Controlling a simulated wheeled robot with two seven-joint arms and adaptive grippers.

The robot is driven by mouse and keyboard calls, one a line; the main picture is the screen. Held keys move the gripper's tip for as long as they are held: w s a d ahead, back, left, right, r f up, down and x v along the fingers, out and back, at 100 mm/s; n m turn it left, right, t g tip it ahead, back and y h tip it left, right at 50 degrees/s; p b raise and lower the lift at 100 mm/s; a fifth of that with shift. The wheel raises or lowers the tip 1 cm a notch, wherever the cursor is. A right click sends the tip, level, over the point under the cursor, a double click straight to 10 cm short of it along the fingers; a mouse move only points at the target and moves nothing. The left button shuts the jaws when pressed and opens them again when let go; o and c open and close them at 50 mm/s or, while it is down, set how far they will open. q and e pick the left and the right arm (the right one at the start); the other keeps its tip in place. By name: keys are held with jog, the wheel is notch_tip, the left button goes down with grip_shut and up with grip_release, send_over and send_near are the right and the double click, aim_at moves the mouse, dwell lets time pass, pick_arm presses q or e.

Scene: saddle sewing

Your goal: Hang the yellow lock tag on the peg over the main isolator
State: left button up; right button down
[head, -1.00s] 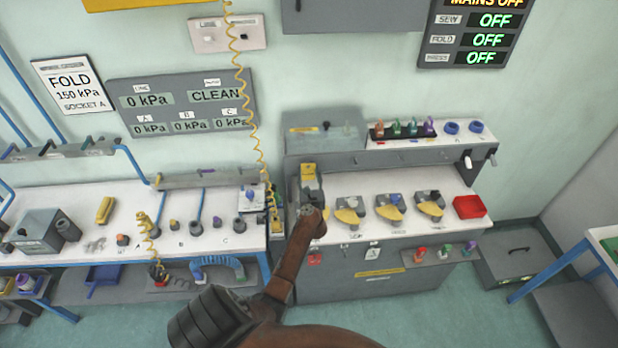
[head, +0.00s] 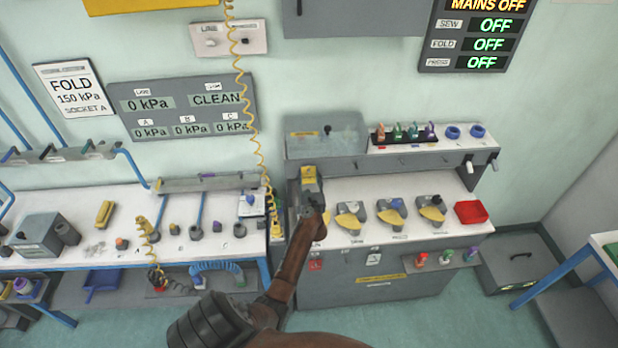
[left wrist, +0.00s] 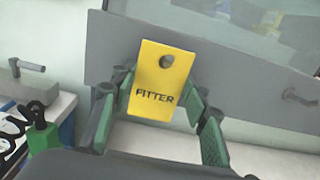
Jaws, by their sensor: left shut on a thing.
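The yellow lock tag (left wrist: 143,98), marked FITTER, has a round hole near its top. It stands upright between the fingers of my left gripper (left wrist: 155,115), which is shut on it. The hole looks dark grey; I cannot tell whether a peg is in it. In the head view the tag (head: 309,173) shows at the left end of the grey ledge, just beyond my left gripper (head: 312,197). My arm hides part of the bench there. I cannot make out the isolator's peg for certain. My right gripper is not in view.
Grey pegs (head: 468,166) stick out at the ledge's right end. A coiled yellow cord (head: 256,145) hangs on the left.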

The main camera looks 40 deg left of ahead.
pick_arm(q)
jog(key=o, duration=1)
jog(key=shift+o, duration=0.2)
jog(key=v, duration=1.2)
